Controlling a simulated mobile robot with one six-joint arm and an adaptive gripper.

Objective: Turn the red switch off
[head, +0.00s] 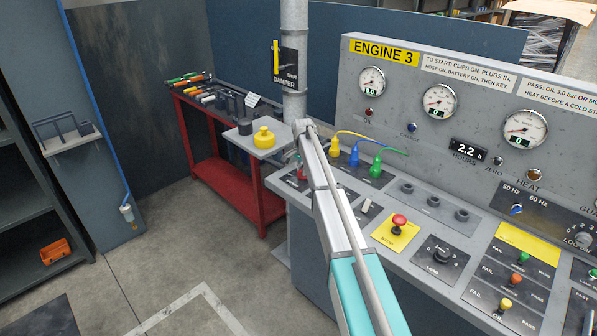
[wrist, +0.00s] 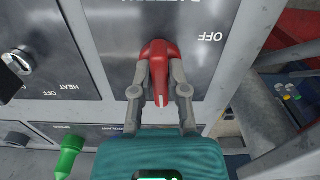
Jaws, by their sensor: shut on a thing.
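The red switch (wrist: 158,50) is a rotary handle on a dark plate in the wrist view. The plate has an upside-down BATTERY label at its top edge and an upside-down OFF label to the right of the switch. The handle's narrow end, with a white line, points down the picture, not at OFF. My gripper (wrist: 160,72) has one finger on each side of the handle and is shut on it. In the head view a small part of the red switch (head: 301,174) shows beside my arm, which hides much of that area; the fingers are hard to make out there.
A HEAT knob (wrist: 17,62) is left of the switch plate and a green plug (wrist: 68,156) stands at lower left. In the head view, yellow, blue and green plugs (head: 376,167) with cables and a red stop button (head: 398,222) are right of my arm.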

